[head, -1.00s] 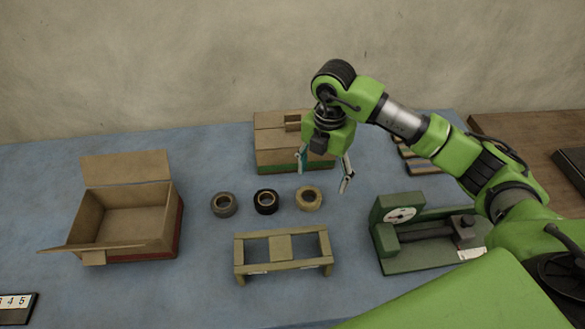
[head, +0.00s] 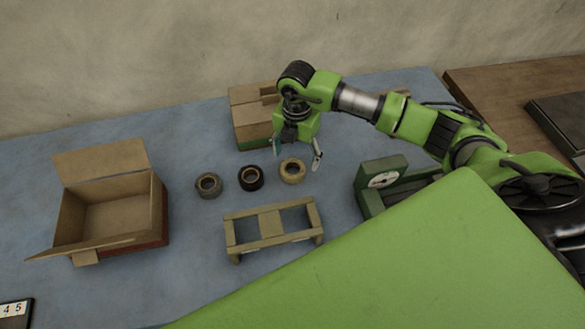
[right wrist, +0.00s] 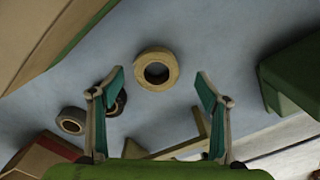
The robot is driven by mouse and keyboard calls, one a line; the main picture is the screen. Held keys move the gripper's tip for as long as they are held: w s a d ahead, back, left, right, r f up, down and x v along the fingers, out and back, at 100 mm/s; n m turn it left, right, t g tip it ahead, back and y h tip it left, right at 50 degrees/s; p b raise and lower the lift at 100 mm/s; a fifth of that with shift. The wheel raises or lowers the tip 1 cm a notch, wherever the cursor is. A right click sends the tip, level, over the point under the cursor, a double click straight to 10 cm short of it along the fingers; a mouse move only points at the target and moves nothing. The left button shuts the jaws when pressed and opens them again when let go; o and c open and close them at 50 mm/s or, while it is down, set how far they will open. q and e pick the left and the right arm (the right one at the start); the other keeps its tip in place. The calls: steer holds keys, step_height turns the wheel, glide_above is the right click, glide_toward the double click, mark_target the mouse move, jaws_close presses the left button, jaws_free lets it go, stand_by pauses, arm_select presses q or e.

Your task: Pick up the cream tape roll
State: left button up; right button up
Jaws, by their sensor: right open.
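The cream tape roll (head: 292,171) lies flat on the blue table, the rightmost of three rolls in a row. It also shows whole in the right wrist view (right wrist: 156,69), beyond my fingertips and between their lines. My right gripper (head: 297,155) is open and empty, above and just behind the cream roll. Its two fingers show apart in the right wrist view (right wrist: 158,82). A black roll (head: 251,178) and a grey roll (head: 209,186) lie to the left of the cream one. My left gripper is not in view.
An open cardboard box (head: 160,213) stands at the left. A closed carton (head: 247,117) stands behind the rolls.

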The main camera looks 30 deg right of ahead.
mark_target(293, 167)
steer(key=f+p, duration=0.1)
steer(key=a+f, duration=0.1)
steer(key=f, duration=0.1)
steer(key=shift+s+f+p, duration=0.1)
steer(key=shift+f+p, duration=0.15)
steer(key=shift+p, duration=0.1)
steer(key=shift+d+f, duration=0.1)
steer(key=shift+f, duration=0.55)
steer(key=c, duration=1.2)
steer(key=shift+r, duration=0.2)
